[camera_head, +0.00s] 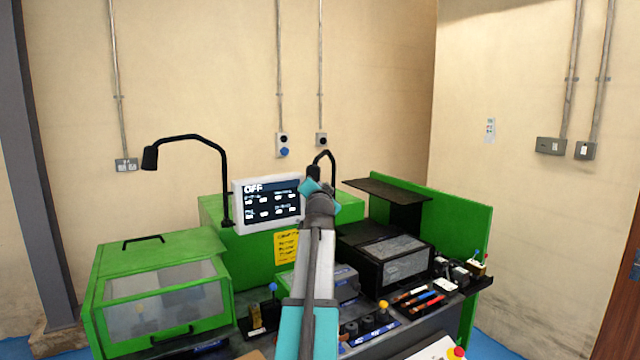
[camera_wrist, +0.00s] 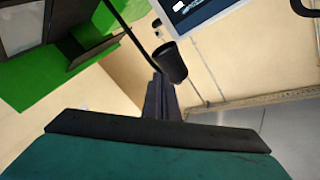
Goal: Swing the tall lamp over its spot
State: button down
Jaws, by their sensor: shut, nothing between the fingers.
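Two black bent-neck lamps stand on the green machine. The taller-looking lamp (camera_head: 196,138) is at the left; its neck rises beside the screen and its head (camera_head: 149,158) hangs out to the left above the clear-fronted green box. The smaller lamp (camera_head: 325,154) is right of the screen, partly hidden behind my gripper. My gripper (camera_head: 319,187) is shut and empty, raised in front of the smaller lamp. In the wrist view, a black lamp head (camera_wrist: 171,62) is close by the tips of my gripper (camera_wrist: 157,88); I cannot tell whether they touch.
The screen (camera_head: 268,203) reading OFF is just left of my gripper. A black shelf (camera_head: 388,189) and a black box (camera_head: 385,256) are to the right. The green box (camera_head: 160,265) is at the lower left. Small tools and levers crowd the front ledge; the air above the left box is free.

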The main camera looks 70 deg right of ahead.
jog(key=s+a+m+g+h+b, duration=0.1)
jog(key=s+a+m+g, duration=0.2)
jog(key=m, duration=0.9)
jog(key=shift+a+r+g, duration=0.4)
jog(key=shift+a+g, duration=0.5)
jog(key=shift+a, duration=0.35)
jog(key=shift+w+d, duration=0.1)
jog(key=w+d+p, duration=0.4)
jog(key=d+p, duration=0.1)
jog(key=d, duration=0.5)
jog(key=shift+w+d+f, duration=0.15)
jog(key=shift+w+d, duration=0.05)
jog(key=shift+d, duration=0.1)
jog(key=shift+w+f+b, duration=0.2)
jog(key=shift+w+b, duration=0.15)
jog(key=shift+b, duration=0.7)
